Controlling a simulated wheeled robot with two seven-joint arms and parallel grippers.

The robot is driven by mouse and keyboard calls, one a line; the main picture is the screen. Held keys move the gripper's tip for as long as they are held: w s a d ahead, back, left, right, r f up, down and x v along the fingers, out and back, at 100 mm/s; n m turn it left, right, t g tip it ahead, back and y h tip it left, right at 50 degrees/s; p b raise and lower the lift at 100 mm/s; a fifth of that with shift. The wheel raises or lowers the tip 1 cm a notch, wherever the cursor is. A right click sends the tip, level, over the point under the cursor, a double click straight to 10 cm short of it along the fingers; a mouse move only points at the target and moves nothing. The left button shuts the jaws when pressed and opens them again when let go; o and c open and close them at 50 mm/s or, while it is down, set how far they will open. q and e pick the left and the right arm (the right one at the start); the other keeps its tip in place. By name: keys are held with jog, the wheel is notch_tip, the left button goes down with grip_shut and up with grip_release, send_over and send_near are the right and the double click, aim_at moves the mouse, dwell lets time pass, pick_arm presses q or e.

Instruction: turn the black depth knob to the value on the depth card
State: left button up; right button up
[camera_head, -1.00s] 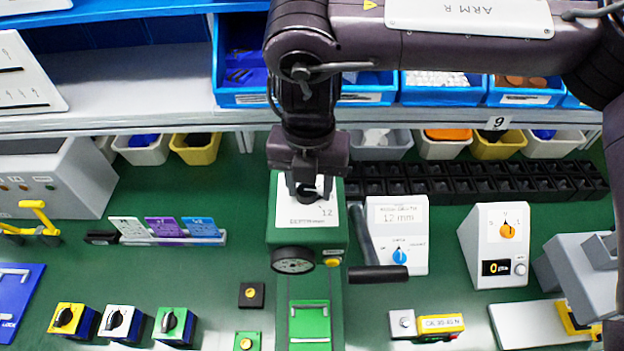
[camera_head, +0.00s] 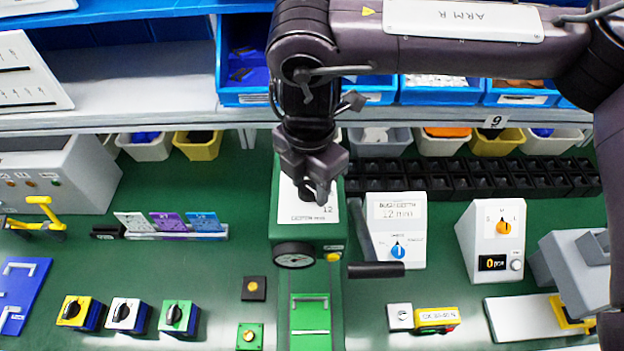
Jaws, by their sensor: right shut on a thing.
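My right gripper (camera_head: 318,192) points down at the white depth dial plate (camera_head: 302,214) on top of the green press (camera_head: 282,237). It is shut on the black depth knob, which its fingers and wrist mostly hide. The number 12 shows at the plate's right side; the other marks and the knob's pointer cannot be made out. The depth card (camera_head: 397,210), on a white box right of the press, reads "BUSH DEPTH 12 mm". My left gripper is not in view.
A white box with an orange knob (camera_head: 503,228) stands farther right. Switch blocks (camera_head: 179,316) stand at front left. Blue bins (camera_head: 437,88) line the shelf behind.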

aim_at(306, 186)
jog(key=shift+w+a+r, duration=0.2)
jog(key=shift+r, duration=0.05)
jog(key=o, duration=0.6)
jog(key=shift+o, duration=0.9)
jog(key=shift+a, duration=0.1)
jog(key=shift+w+a+f, duration=0.1)
jog(key=shift+w+f, duration=0.05)
jog(key=shift+f, duration=0.05)
jog(key=shift+r, duration=0.2)
notch_tip(306, 186, up, 7)
jog(key=shift+r+b, duration=0.2)
jog(key=shift+b, duration=0.3)
